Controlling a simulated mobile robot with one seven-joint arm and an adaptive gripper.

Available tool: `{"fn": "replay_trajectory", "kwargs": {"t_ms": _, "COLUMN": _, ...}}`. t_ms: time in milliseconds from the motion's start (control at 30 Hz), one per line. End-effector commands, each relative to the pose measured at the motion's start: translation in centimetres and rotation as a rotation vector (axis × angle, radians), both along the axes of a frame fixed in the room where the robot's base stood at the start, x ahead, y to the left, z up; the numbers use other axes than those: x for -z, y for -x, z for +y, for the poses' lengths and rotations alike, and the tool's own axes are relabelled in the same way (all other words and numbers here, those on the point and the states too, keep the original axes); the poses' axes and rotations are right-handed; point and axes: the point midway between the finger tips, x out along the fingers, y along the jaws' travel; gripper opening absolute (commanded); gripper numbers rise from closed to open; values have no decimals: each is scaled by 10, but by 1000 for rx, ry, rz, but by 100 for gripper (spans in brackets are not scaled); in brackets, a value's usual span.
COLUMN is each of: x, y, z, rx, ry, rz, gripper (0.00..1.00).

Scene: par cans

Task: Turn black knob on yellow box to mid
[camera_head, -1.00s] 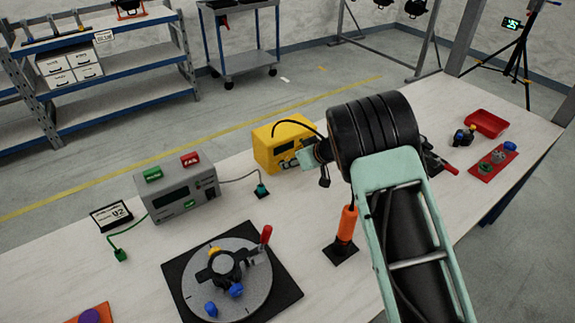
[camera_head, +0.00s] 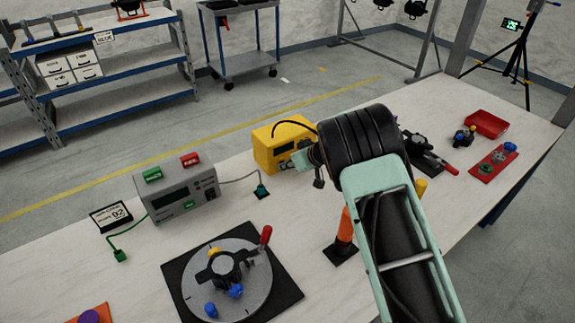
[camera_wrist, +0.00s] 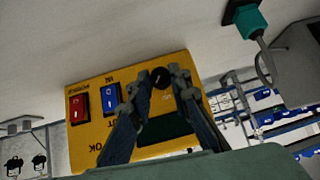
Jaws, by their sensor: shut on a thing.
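The yellow box (camera_head: 276,136) stands at the back edge of the workbench. In the wrist view the yellow box (camera_wrist: 90,132) appears upside down, with a red rocker switch (camera_wrist: 79,107), a blue rocker switch (camera_wrist: 110,97) and a dark display window. The black knob (camera_wrist: 160,77) shows between the two fingertips of my gripper (camera_wrist: 158,84). My gripper is shut on the knob, one finger on each side. In the head view my gripper (camera_head: 302,160) is at the box's front face and the wrist hides the knob. The knob's pointer and setting cannot be read.
A grey instrument (camera_head: 178,194) with green and red labels stands left of the box. A round dial fixture (camera_head: 229,278) sits in front. An orange-handled tool (camera_head: 345,226) stands beneath my arm. A red tray (camera_head: 487,123) lies at the right. Bare bench lies between them.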

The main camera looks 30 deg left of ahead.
Motion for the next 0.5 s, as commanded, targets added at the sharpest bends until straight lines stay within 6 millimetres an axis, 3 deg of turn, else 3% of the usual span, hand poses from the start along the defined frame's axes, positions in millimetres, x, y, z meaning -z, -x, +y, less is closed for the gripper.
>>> {"fn": "replay_trajectory", "kwargs": {"t_ms": 500, "x": 2, "y": 4, "z": 3, "rx": -1, "ry": 89, "rz": -173, "gripper": 0}}
